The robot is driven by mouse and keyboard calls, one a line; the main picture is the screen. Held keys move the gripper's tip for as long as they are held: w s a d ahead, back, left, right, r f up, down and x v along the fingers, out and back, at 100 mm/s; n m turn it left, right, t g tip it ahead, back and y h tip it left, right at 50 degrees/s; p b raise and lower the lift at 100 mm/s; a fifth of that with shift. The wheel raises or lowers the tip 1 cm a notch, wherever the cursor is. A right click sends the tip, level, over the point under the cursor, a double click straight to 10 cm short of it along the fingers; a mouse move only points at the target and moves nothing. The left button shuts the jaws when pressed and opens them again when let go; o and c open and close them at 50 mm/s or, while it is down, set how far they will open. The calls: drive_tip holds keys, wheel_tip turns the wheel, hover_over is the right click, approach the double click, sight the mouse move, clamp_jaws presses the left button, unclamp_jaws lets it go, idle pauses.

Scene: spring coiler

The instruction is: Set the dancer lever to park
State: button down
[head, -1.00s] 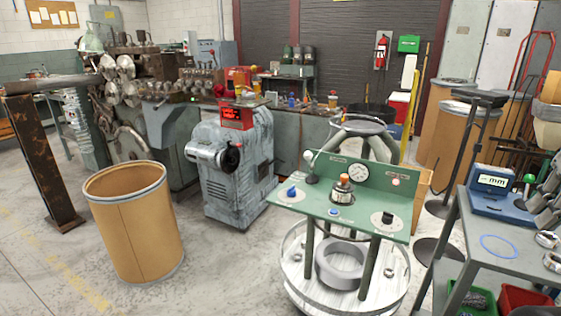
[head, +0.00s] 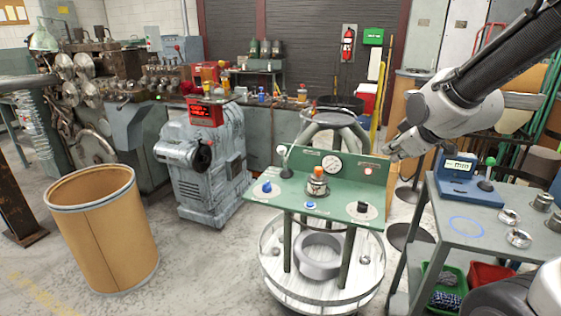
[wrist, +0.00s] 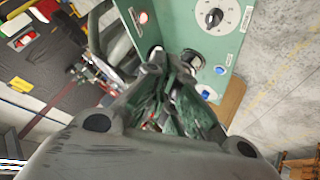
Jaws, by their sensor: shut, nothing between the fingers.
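The green control panel (head: 342,180) stands on a round base in the middle of the head view. A lever with a white ball knob (head: 282,151), likely the dancer lever, rises at its left end, roughly upright; its label is too small to read. My gripper (head: 392,153) is shut and empty, beside the panel's right end and apart from the lever. In the wrist view, my gripper (wrist: 168,66) points at the panel (wrist: 178,22) and covers part of it. The lever cannot be made out there.
The panel carries a gauge (head: 332,165), an orange-topped part (head: 318,174), a blue knob (head: 266,187), a black knob (head: 361,207) and a lit lamp (head: 368,171). A grey table (head: 460,226) stands right. A fibre drum (head: 103,235) stands left, with open floor between.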

sight(283, 159)
drive_tip(key=w+a+f+n+t+y, duration=0.2)
drive_tip(key=w+a+f+n, duration=0.25)
drive_tip(key=a, duration=0.35)
drive_tip(key=w+a+f+n+t+y, duration=0.2)
drive_tip(key=w+a+f+n+y, duration=0.15)
drive_tip(key=w+a+n, duration=0.35)
drive_tip(key=s+a+f+n+t+y, duration=0.2)
drive_tip(key=s+a+f+n+y, duration=0.2)
drive_tip(key=s+a+f+n, duration=0.1)
drive_tip(key=s+a+n, duration=0.1)
drive_tip(key=s+a, duration=0.1)
drive_tip(key=a, duration=0.1)
drive_tip(key=shift+s+a, duration=0.15)
drive_tip(key=shift+a, duration=0.1)
drive_tip(key=shift+n, duration=0.25)
drive_tip(key=w+d+r+x, duration=0.1)
drive_tip(key=d+x, duration=0.1)
drive_tip(key=x, duration=1)
drive_tip(key=shift+w, duration=0.65)
